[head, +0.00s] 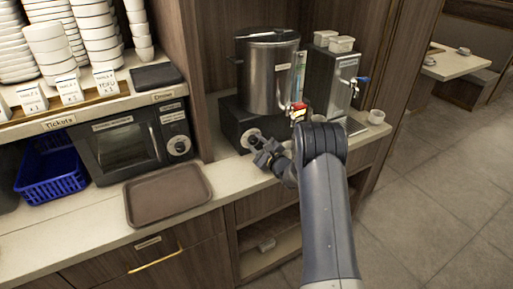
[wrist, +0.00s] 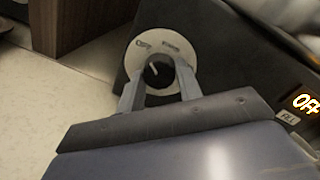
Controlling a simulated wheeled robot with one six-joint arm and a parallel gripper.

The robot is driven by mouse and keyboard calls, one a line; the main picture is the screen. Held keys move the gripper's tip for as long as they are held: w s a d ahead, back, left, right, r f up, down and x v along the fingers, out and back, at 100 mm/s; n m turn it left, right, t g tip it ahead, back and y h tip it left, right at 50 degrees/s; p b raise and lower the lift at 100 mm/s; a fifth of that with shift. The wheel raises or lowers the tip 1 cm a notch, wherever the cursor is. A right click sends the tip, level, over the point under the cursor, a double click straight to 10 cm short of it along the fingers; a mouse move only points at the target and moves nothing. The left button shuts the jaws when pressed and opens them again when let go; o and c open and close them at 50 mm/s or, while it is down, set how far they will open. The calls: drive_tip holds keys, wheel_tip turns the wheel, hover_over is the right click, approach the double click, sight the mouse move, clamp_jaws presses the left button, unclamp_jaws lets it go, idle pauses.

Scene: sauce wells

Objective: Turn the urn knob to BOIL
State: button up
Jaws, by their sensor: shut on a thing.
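The steel urn (head: 268,80) stands on a black base (head: 232,118) on the counter. A pale round dial with a dark knob (head: 251,137) is on the base's front. In the wrist view the knob (wrist: 158,73) sits between my gripper's two fingers, shut on its sides. My gripper (wrist: 160,88) also shows in the head view (head: 258,146) at the dial. The knob's white pointer line tilts up and left. Words on the dial (wrist: 140,60) are too blurred to read surely; the fingers hide its lower part. A lit display (wrist: 306,102) reads OFF.
A steel dispenser (head: 338,80) with a blue-handled tap stands right of the urn, with a small white cup (head: 376,116) nearby. A toaster-oven-like appliance (head: 130,140), a brown tray (head: 167,193) and a blue basket (head: 50,172) are to the left. A wooden partition stands beside the urn.

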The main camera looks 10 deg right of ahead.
drive_tip(key=m+b, duration=0.2)
drive_tip(key=b, duration=0.1)
drive_tip(key=m+b, duration=0.2)
drive_tip(key=b, duration=0.1)
drive_tip(key=shift+f, duration=0.4)
drive_tip(key=m+b, duration=0.3)
drive_tip(key=shift+t, duration=0.3)
drive_tip(key=m+b, duration=0.2)
drive_tip(key=m, duration=0.2)
drive_tip(key=shift+a+r+h, duration=0.1)
drive_tip(key=shift+r+h, duration=0.05)
drive_tip(key=shift+h, duration=0.15)
drive_tip(key=m+b, duration=0.1)
drive_tip(key=m, duration=0.2)
drive_tip(key=m+b, duration=0.1)
drive_tip(key=m, duration=0.3)
drive_tip(key=shift+s+r+t+h, duration=0.1)
drive_tip(key=shift+t+h, duration=0.2)
drive_tip(key=shift+t, duration=0.1)
drive_tip(key=m, duration=0.6)
drive_tip(key=shift+a+h, duration=0.15)
drive_tip(key=shift+h, duration=0.15)
drive_tip(key=o, duration=1)
drive_tip(key=shift+c, duration=0.2)
